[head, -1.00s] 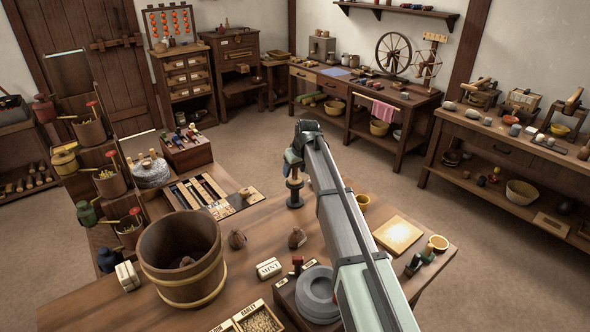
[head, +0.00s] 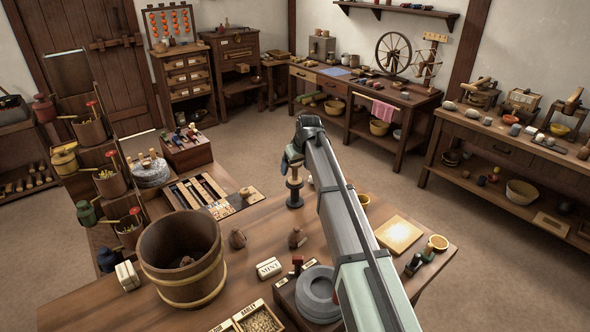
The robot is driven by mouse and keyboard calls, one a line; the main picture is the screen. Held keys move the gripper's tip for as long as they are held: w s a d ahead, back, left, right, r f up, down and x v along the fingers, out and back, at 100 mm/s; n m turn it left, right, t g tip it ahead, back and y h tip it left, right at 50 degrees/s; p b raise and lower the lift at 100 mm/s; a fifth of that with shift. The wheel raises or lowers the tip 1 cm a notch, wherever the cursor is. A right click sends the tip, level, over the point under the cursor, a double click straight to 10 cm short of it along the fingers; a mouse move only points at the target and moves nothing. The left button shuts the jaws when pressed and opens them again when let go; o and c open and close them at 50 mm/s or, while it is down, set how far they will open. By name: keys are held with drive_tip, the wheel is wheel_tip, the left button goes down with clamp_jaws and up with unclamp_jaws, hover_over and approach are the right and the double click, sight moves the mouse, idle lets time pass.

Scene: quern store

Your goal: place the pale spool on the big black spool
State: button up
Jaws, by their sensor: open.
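The big black spool (head: 294,194) stands upright near the far edge of the table, left of my arm. A small tan piece, which looks like the pale spool (head: 294,173), shows right above it and seems to rest on its top. The contact is too small to see clearly. My gripper (head: 289,164) is open, just above and around the upper part of this piece. My wrist and fingers hide part of it.
A wooden bucket (head: 184,262), a MINT block (head: 269,268), small brown sacks (head: 297,238) and a grey round stone (head: 318,290) stand nearer on the table. A square board (head: 398,236) lies to the right.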

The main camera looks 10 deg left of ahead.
drive_tip(key=v, duration=1)
drive_tip(key=shift+r, duration=0.15)
drive_tip(key=shift+o, duration=0.5)
